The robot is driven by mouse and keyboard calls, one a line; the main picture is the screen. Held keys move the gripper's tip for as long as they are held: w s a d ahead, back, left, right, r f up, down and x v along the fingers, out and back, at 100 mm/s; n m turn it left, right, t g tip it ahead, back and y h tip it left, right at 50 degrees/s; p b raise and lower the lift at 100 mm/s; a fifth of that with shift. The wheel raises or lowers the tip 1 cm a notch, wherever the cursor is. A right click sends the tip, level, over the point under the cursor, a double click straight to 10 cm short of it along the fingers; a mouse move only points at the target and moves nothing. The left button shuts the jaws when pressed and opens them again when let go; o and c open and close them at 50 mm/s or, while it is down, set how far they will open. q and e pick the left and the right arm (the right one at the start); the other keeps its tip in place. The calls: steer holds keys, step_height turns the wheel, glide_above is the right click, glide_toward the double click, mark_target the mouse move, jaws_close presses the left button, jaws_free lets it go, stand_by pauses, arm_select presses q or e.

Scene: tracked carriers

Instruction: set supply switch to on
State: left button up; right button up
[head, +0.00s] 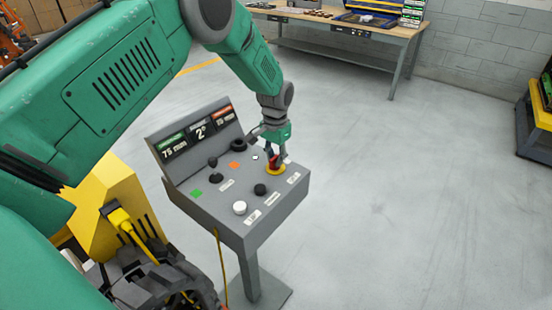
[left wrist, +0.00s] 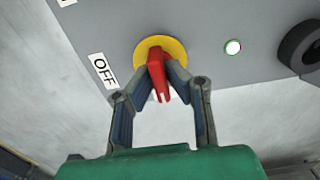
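The supply switch is a red rotary handle (left wrist: 158,78) on a yellow disc (left wrist: 146,48). In the head view its yellow disc (head: 275,169) sits at the right side of the grey console's (head: 293,205) sloped top. A white "OFF" label (left wrist: 103,70) is left of the disc in the left wrist view. The handle's white-marked end points down in that view, away from the label. My left gripper (left wrist: 160,75) has a finger on each side of the handle, its tips closed in against it. The ON label cannot be made out. My right gripper is not in view.
The console also carries black knobs (head: 260,189), a white knob (head: 240,208) and a small white button (left wrist: 232,47). A yellow machine (head: 105,195) with a plugged cable stands left of it. A workbench (head: 340,25) is at the back.

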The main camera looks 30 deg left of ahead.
arm_select(q)
steer(key=o, duration=0.3)
steer(key=shift+w+f, duration=0.1)
step_height(320, 180, up, 12)
stand_by(0.4)
steer(key=shift+a+f, duration=0.1)
stand_by(0.3)
